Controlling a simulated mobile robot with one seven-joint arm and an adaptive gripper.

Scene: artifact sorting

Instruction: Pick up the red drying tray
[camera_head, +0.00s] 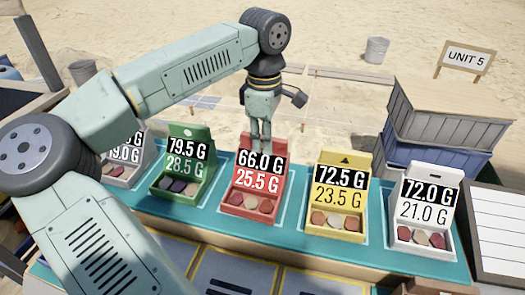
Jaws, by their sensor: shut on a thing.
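The red drying tray (278,186) stands in the middle of a row of trays on the teal table top. Its upright back shows 66.0 G and 25.5 G, and several small reddish and pale pieces lie in its front. My gripper (261,145) points down at the top edge of the red tray's back and is shut on it. The fingertips partly overlap that edge. I cannot tell whether the tray is lifted off the table.
A green tray (203,189) stands to the left, with a grey tray (113,179) beyond it. A yellow tray (315,222) and a white tray (398,233) stand to the right. Stacked crates (440,160) are at the right. Sand lies behind the table.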

